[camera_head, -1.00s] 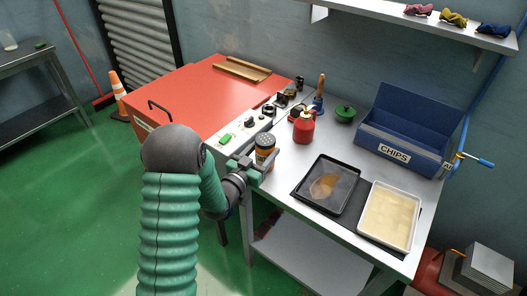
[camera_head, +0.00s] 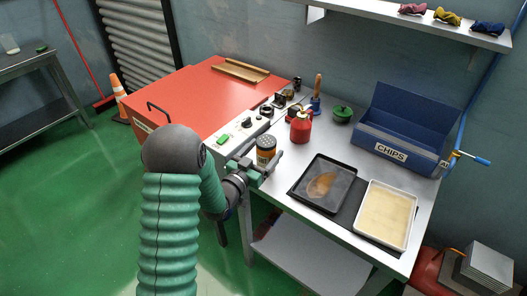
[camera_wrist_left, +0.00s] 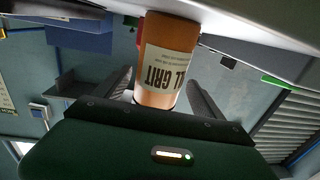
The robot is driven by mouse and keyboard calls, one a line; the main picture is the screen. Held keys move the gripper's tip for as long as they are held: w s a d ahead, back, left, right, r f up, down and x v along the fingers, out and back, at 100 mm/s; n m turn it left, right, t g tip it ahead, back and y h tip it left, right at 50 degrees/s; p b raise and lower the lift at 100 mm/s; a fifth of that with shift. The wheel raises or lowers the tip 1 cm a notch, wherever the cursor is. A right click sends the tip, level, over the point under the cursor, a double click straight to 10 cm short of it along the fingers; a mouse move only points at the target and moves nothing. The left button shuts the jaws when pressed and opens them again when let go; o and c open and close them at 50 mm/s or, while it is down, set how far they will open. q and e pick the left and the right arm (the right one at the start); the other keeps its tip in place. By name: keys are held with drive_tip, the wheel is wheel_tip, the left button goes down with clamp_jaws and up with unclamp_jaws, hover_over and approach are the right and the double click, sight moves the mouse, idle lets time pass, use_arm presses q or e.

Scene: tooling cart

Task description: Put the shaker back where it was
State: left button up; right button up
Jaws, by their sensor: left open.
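The shaker (camera_head: 266,148) is an orange container with a dark perforated lid. It stands upright near the left edge of the metal table (camera_head: 283,207), close to the control panel. In the left wrist view the shaker (camera_wrist_left: 165,62) appears upside down with a pale label reading GRIT, between the spread fingers (camera_wrist_left: 160,92). The fingers are open; whether either touches the shaker cannot be told. My right gripper is not in view.
A dark tray (camera_head: 344,166) with brown material and a pale tray (camera_head: 405,193) lie to the right. A blue CHIPS box (camera_head: 393,152) is at the back. The red-topped cabinet (camera_head: 187,92) adjoins at left.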

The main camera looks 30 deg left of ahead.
use_arm(q)
drive_tip(key=s, duration=1.2)
drive_tip(key=shift+p, duration=0.45)
